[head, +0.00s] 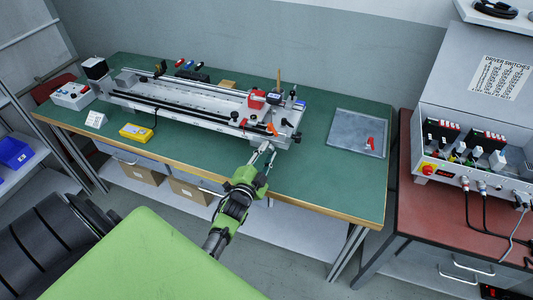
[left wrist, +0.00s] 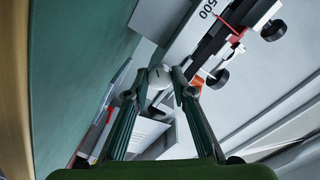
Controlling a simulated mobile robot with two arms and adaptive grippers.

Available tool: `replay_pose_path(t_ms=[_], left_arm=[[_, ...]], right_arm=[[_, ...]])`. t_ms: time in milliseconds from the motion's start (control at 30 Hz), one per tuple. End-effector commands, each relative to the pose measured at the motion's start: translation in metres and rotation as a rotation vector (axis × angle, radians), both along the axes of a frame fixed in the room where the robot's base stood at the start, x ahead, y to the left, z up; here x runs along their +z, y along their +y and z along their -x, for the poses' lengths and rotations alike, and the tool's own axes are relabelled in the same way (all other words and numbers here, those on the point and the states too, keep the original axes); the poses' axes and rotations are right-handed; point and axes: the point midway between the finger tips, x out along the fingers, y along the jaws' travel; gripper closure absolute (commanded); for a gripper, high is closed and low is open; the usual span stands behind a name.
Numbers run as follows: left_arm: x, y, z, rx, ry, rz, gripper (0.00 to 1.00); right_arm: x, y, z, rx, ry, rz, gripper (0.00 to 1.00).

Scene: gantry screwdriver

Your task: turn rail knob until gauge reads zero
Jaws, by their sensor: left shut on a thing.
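The long silver rail assembly (head: 175,112) lies along the green bench, with black rods and a red block (head: 256,99) near its right end. My left gripper (head: 266,148) reaches the front of that right end. In the left wrist view the two fingers (left wrist: 160,92) are closed on a round pale grey knob (left wrist: 158,77) with a dark mark on its face. The knob is too small to make out in the head view. I cannot pick out a gauge reading. My right gripper is not in view.
A yellow device (head: 136,132) and a white card (head: 96,119) stand in front of the rail. A grey tray (head: 345,134) with a red item lies to the right. Small black knobs (left wrist: 273,30) sit close by the gripper. A driver switch box (head: 475,140) stands on the red bench.

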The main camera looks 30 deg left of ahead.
Motion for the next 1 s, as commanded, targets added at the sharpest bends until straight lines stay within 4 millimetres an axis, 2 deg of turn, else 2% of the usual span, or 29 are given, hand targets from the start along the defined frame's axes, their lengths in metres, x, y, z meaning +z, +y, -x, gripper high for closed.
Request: replay_pose_path(t_ms=[300,700,733,800,1000], left_arm=[[-0.0008,-0.0008,0.0001,-0.001,0.018,-0.071,0.98],[-0.0008,-0.0009,0.0002,-0.001,0.019,-0.076,0.98],[-0.0008,-0.0008,0.0002,-0.001,0.019,-0.076,0.74],[-0.0007,-0.0007,0.0001,-0.001,0.019,-0.076,0.6],[-0.0005,-0.0005,0.0001,0.0,0.019,-0.076,0.6]], right_arm=[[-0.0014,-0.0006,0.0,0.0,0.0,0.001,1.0],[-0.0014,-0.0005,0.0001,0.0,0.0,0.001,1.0],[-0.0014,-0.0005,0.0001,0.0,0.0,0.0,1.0],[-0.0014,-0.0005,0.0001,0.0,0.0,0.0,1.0],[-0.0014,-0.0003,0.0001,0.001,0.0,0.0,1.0]])
